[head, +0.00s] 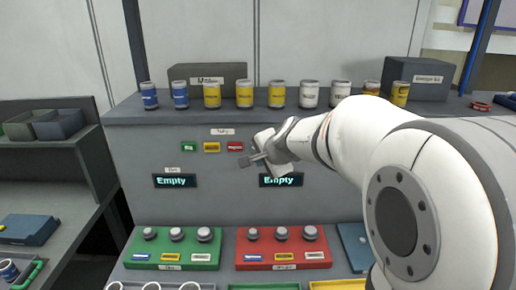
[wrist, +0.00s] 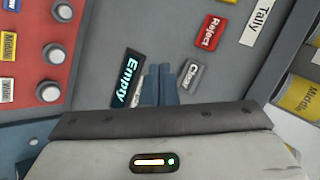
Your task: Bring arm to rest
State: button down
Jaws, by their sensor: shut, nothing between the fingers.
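My white arm reaches in from the right in the head view. My gripper (head: 246,162) is at its end, in front of the grey panel (head: 140,203), between the red button and the right "Empty" display (head: 292,180). In the wrist view my gripper (wrist: 161,70) shows its two fingers close together with nothing between them. Beyond the fingertips are the "Empty" display (wrist: 124,78) and a grey button labelled "Clear" (wrist: 190,78). The gap between fingertips and panel cannot be judged.
Several cans, including a yellow can (head: 276,94), line the shelf above. A green tray (head: 150,254) and a red tray (head: 270,259) with knobs lie below the panel. A dark box (head: 207,75) stands behind the cans. A side bench (head: 45,172) is at left.

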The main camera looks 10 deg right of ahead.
jog(key=s+f+n+g, duration=0.2)
jog(key=s+n, duration=0.2)
jog(key=s, duration=0.5)
jog(key=s+f+n+g+h, duration=0.1)
jog(key=s+f+n+g, duration=0.1)
jog(key=s, duration=0.7)
jog(key=s+f+n+g+h, duration=0.1)
jog(key=s+f+n+g, duration=0.1)
jog(key=s+n, duration=0.5)
jog(key=s+f, duration=0.1)
jog(key=s, duration=0.2)
jog(key=shift+f, duration=0.4)
